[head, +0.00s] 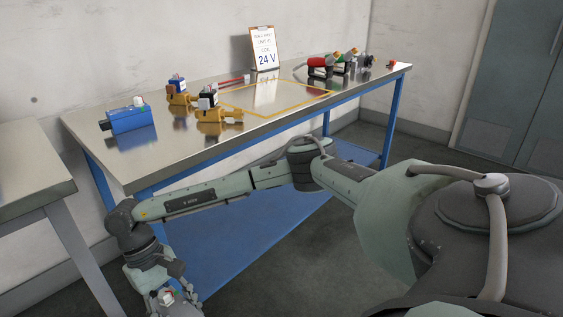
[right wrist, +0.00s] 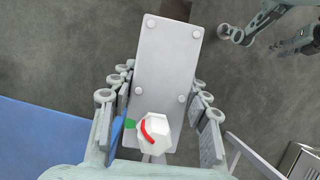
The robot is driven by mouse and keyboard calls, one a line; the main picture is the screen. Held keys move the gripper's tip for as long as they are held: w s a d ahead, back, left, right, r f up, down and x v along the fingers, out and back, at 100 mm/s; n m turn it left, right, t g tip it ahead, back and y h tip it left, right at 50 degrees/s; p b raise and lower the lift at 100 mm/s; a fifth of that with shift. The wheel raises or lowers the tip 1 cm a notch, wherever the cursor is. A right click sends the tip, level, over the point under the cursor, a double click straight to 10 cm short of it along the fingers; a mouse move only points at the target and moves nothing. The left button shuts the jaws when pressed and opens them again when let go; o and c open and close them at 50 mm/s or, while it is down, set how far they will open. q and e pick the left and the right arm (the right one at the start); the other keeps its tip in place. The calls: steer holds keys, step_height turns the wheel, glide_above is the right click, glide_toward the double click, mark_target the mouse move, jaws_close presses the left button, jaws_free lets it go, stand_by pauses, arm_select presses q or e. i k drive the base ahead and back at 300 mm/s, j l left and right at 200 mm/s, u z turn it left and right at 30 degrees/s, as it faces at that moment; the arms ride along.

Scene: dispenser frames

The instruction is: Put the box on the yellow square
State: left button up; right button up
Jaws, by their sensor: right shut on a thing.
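The yellow square (head: 300,105) is a yellow outline on the steel table top, and its inside looks bare. My right arm reaches across to the lower left of the head view, and its gripper (head: 168,297) hangs in front of the table, well away from the square. In the right wrist view my right gripper (right wrist: 157,120) is shut on a grey box (right wrist: 163,65) with a screw in each corner. A white knob with a red mark, and blue and green parts, show at its near end. Part of another arm shows top right; its gripper state is unclear.
On the steel table (head: 350,80), a blue unit (head: 127,118) stands left and two yellow fixtures (head: 212,115) stand left of the square. A "24 V" clipboard (head: 264,48) stands behind it. Red and green devices (head: 320,67) stand right. Another table (head: 30,160) is at far left.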

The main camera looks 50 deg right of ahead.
mark_target(276, 96)
steer(key=l, duration=1.95)
steer(key=l+z, duration=0.15)
steer(key=l, duration=1.85)
